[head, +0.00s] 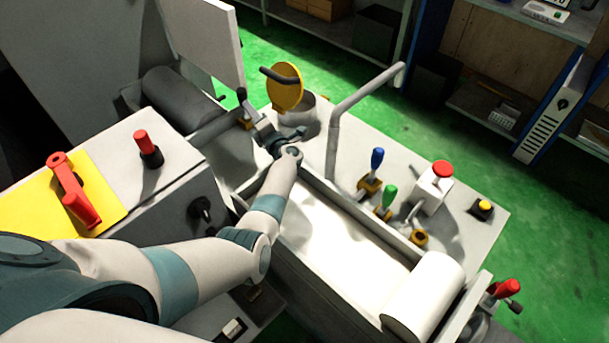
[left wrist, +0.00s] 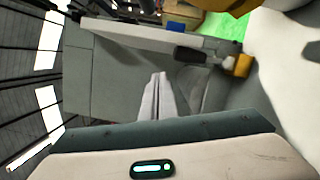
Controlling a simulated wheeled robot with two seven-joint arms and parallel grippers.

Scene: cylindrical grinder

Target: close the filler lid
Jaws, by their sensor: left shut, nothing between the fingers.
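The yellow round filler lid (head: 285,92) stands raised and open, with a dark bar handle (head: 275,75) on its face. The grey cylindrical filler neck (head: 303,112) is just below it, its top uncovered. My left gripper (head: 250,107) is just left of the neck and below the lid, apart from the lid. Its fingers are closed together and empty, as the left wrist view (left wrist: 157,90) shows. A yellow edge, seemingly the lid (left wrist: 232,5), shows at the top of that view. My right gripper is not in view.
A black lever on a yellow base (head: 243,119) stands close beside my left fingers. A bent grey pipe (head: 335,135) rises right of the neck. Blue (head: 376,160) and green (head: 389,196) levers and a red button (head: 442,168) stand farther right. A white panel (head: 205,38) stands behind.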

